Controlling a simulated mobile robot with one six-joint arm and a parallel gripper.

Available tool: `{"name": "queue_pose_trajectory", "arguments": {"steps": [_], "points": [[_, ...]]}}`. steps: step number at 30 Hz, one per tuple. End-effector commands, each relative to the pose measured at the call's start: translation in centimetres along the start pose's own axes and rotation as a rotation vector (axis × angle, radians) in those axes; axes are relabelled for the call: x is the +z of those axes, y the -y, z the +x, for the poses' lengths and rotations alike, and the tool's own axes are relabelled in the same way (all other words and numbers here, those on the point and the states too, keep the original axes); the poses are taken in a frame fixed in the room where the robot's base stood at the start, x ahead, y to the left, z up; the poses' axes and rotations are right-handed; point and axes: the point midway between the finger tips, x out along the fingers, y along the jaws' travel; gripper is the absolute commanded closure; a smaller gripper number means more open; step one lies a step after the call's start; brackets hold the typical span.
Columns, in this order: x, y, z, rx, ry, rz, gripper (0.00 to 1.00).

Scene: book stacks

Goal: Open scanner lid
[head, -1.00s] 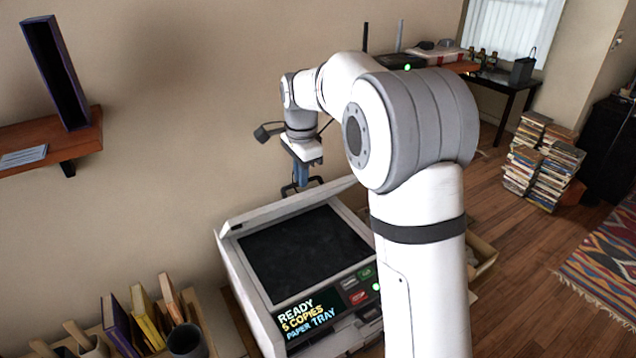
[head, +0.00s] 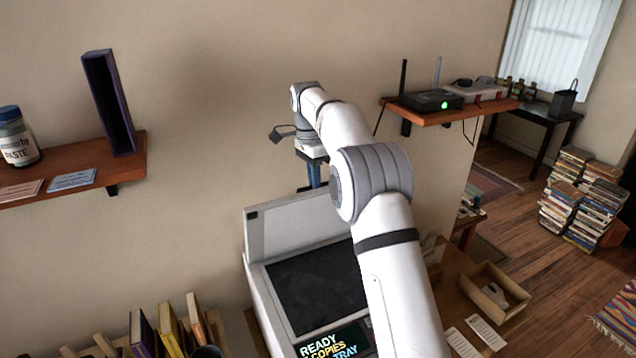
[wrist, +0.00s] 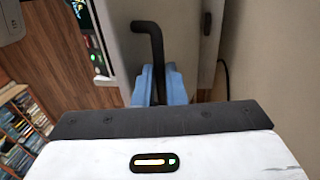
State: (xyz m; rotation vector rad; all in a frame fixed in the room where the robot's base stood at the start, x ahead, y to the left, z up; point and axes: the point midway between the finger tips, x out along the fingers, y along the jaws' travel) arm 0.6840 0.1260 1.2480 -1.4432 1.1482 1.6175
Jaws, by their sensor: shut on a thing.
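The scanner (head: 262,303) is a pale machine with a dark glass bed (head: 318,285) and a lit panel at its front. Its pale lid (head: 290,222) stands raised at the back, steeply tilted, its right part hidden by my arm. My gripper (head: 313,180) is at the lid's upper edge, partly hidden in the head view. In the wrist view, its blue fingers (wrist: 160,85) are shut on the black bent handle (wrist: 148,35), which stands against the pale lid.
A wooden shelf (head: 130,178) with a dark purple binder is on the left wall. Another shelf (head: 440,118) holds a router to the right. Upright books (head: 165,335) stand left of the scanner. An open box (head: 490,290) sits on the table at right.

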Motion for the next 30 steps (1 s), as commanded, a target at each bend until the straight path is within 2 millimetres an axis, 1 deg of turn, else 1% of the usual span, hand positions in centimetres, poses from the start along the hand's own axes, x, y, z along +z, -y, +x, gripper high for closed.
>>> {"name": "queue_pose_trajectory", "arguments": {"steps": [1, 18, 19, 24, 27, 30], "points": [[0.1, 0.41, 0.95, 0.014, 0.004, -0.003, 1.0], [-0.28, 0.58, 0.99, 0.03, 0.006, 0.003, 1.0], [-0.28, 0.58, 0.99, 0.03, 0.006, 0.003, 0.89], [-0.37, 0.54, 0.84, 0.029, 0.005, 0.004, 0.75], [-0.43, 0.5, 0.73, 0.029, 0.004, 0.005, 0.67], [-0.49, 0.45, 0.6, 0.028, 0.003, 0.006, 0.67]]}}
